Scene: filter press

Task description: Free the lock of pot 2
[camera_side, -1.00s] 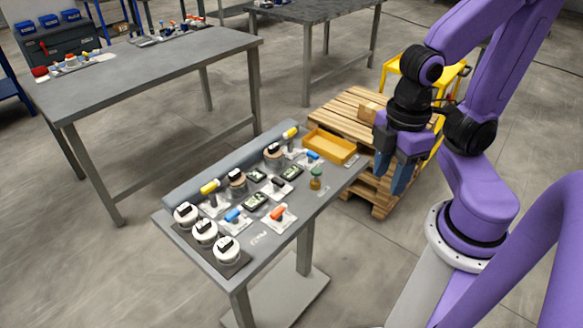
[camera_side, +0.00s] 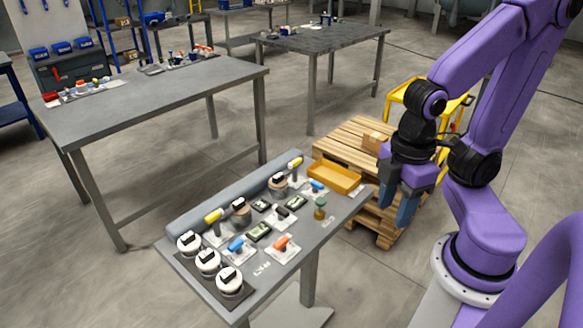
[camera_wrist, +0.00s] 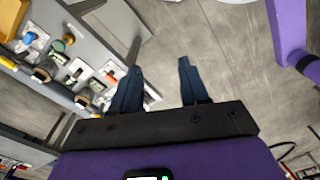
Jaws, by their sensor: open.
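Two tan pots with black tops stand along the back of the grey bench, one at mid-bench (camera_side: 240,211) and one farther right (camera_side: 279,185). Each has a yellow-handled lever beside it, a left one (camera_side: 214,216) and a right one (camera_side: 294,163). Blue levers (camera_side: 236,244) (camera_side: 318,187) and an orange lever (camera_side: 281,243) sit on pale plates. I cannot read which pot is number 2 or tell the lock's state. My gripper (camera_side: 400,208) is open and empty, off the bench's right end, fingers down. In the wrist view its fingers (camera_wrist: 158,88) are apart over bare floor.
Three white round pieces with black tops (camera_side: 208,261) sit at the bench's left end. Small dark displays (camera_side: 258,232) and a green-knobbed fitting (camera_side: 320,208) stand mid-bench. A yellow tray (camera_side: 336,179) is at the right end. A pallet stack (camera_side: 350,145) stands behind my gripper.

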